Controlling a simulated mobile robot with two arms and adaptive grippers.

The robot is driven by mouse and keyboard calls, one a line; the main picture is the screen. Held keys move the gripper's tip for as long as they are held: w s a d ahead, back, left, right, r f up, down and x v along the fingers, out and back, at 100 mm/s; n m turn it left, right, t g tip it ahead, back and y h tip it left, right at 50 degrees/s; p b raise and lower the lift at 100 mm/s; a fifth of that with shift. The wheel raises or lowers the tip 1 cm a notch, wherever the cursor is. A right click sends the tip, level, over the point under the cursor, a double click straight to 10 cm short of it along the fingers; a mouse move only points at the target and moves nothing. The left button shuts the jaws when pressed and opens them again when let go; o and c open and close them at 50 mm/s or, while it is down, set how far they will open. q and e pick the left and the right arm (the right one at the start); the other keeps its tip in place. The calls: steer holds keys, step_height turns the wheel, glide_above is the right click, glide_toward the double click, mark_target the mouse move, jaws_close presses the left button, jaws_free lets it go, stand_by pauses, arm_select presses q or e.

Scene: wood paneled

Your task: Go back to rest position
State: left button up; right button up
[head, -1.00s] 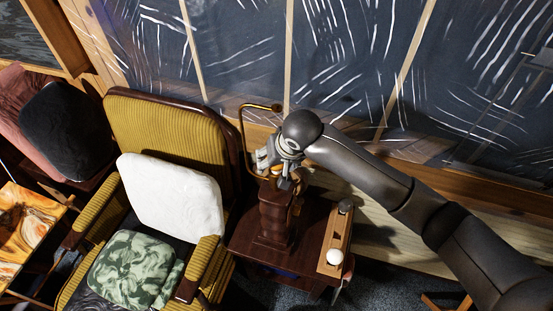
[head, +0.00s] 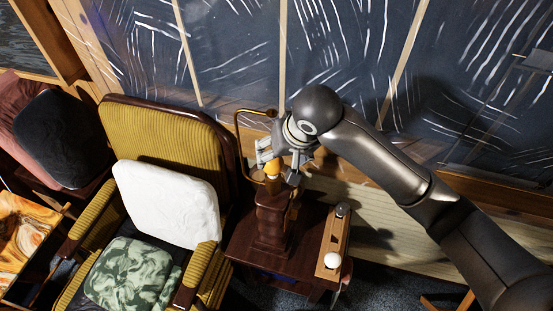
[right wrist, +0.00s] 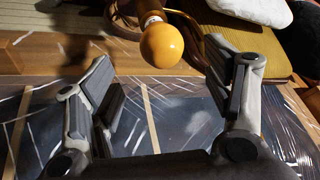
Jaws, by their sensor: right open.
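My right gripper (head: 277,160) is open above the dark wooden lamp base (head: 271,222) on the side table. In the right wrist view, my open right gripper (right wrist: 157,85) has its fingers spread wide on either side of an orange bulb (right wrist: 166,45). The bulb looks clear of both fingers and sits in a white socket. In the head view, the orange bulb (head: 272,169) shows just below the gripper. My left gripper is in neither view.
The dark side table (head: 245,246) carries a wooden tray (head: 331,240) with a white bulb (head: 333,261). A curved brass rod (head: 237,140) rises close beside my gripper. A yellow armchair (head: 170,130) stands left. The panelled wall (head: 345,50) is behind.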

steer(key=shift+v, duration=1.05)
